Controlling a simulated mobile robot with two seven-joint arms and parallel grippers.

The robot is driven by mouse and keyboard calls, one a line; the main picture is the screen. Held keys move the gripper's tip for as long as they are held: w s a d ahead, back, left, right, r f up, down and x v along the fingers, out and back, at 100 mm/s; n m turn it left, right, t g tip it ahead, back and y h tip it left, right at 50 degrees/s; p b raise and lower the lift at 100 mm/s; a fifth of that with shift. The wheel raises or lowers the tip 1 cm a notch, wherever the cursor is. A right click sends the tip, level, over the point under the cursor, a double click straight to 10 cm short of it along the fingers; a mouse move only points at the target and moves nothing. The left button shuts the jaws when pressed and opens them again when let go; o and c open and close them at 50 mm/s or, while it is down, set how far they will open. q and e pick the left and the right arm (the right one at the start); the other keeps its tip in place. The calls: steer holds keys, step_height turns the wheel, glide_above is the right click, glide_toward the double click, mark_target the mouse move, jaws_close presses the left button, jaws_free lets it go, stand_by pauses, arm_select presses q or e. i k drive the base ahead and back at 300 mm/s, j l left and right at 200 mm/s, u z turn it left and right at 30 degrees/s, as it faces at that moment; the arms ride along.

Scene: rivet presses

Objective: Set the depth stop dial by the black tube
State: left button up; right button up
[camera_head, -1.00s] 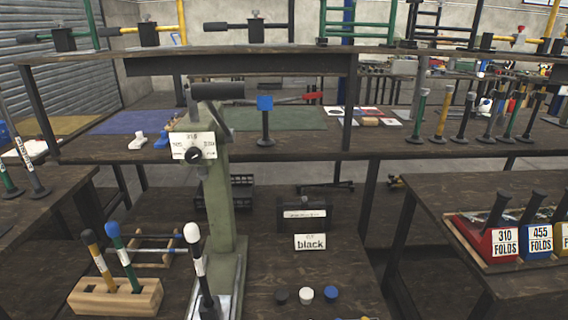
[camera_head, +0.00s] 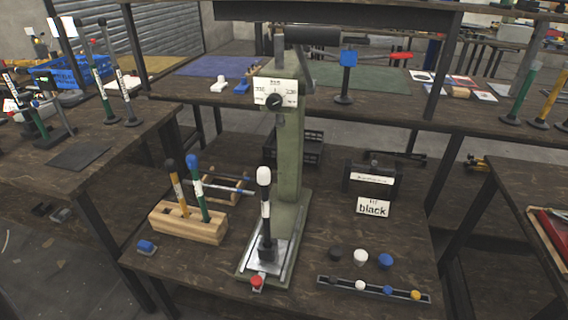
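A green press (camera_head: 289,150) stands on the dark bench near the middle. A white scale plate with a black round dial (camera_head: 274,101) is on its upper front; its small markings are too fine to read. A black tube-like tool with a white cap (camera_head: 265,210) stands upright at the press base. A card (camera_head: 374,207) reads "black" in front of a black box with a white label (camera_head: 372,180). Which thing is the black tube I cannot tell for sure. Neither of my grippers shows.
A wooden block (camera_head: 188,224) holds a blue-topped and a black-topped tool left of the press. Black, white and blue caps (camera_head: 360,257) lie at right, behind a dark strip with several coloured knobs (camera_head: 388,291). A red knob (camera_head: 257,282) is at the press's front.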

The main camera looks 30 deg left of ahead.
mark_target(275, 102)
steer(key=k+j, duration=0.1)
steer(key=j, duration=0.75)
steer(key=k+j, duration=0.15)
steer(key=j, duration=0.25)
steer(key=k+j, duration=0.1)
steer(key=j, duration=0.3)
